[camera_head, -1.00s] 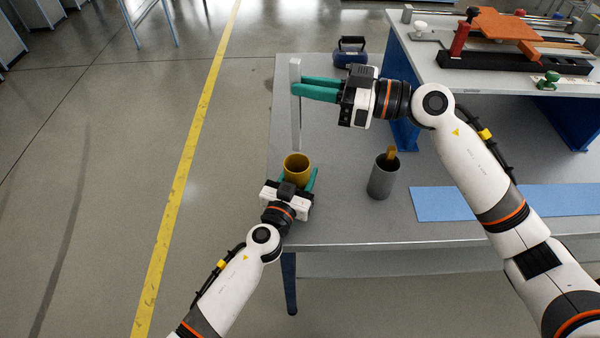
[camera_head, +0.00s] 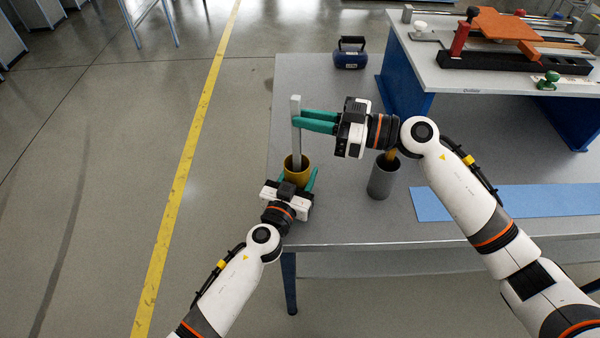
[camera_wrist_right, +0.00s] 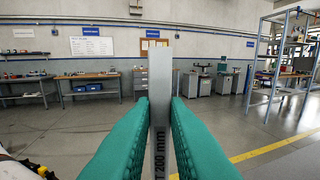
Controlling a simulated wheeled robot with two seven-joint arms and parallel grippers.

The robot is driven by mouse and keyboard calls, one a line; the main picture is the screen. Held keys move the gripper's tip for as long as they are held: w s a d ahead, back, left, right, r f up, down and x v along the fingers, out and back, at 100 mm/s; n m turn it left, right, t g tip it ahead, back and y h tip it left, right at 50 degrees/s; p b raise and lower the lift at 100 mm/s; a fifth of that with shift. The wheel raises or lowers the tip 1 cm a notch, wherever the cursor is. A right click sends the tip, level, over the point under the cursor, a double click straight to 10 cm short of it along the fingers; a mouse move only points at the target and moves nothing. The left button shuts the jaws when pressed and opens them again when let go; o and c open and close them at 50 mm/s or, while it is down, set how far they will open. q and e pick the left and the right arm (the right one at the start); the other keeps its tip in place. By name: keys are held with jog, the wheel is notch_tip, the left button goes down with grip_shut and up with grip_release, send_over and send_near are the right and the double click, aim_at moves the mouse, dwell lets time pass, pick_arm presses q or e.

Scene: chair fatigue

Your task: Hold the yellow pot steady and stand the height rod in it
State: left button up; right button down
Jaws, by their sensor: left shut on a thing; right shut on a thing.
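The yellow pot (camera_head: 297,172) stands upright on the grey table near its left edge. My left gripper (camera_head: 297,184) is shut on the pot from the near side, its green fingers around the wall. The height rod (camera_head: 295,135) is a pale grey upright bar. Its lower end is inside the pot's mouth, hidden by the rim, so I cannot tell whether it touches the bottom. My right gripper (camera_head: 298,122) is shut on the rod in its upper half. In the right wrist view the rod (camera_wrist_right: 160,85), marked "200 mm", is between the green fingers (camera_wrist_right: 160,125).
A grey cup (camera_head: 381,181) with a yellowish thing in it stands right of the pot, under my right arm. A blue mat (camera_head: 510,202) lies further right. A dark blue case (camera_head: 350,54) sits at the back. A raised bench (camera_head: 470,85) bounds the right side.

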jog(key=shift+f, duration=0.7)
jog(key=c, duration=1.3)
grip_release()
jog(key=shift+c, duration=0.2)
jog(key=v, duration=1.2)
pick_arm(q)
jog(key=o, duration=1.1)
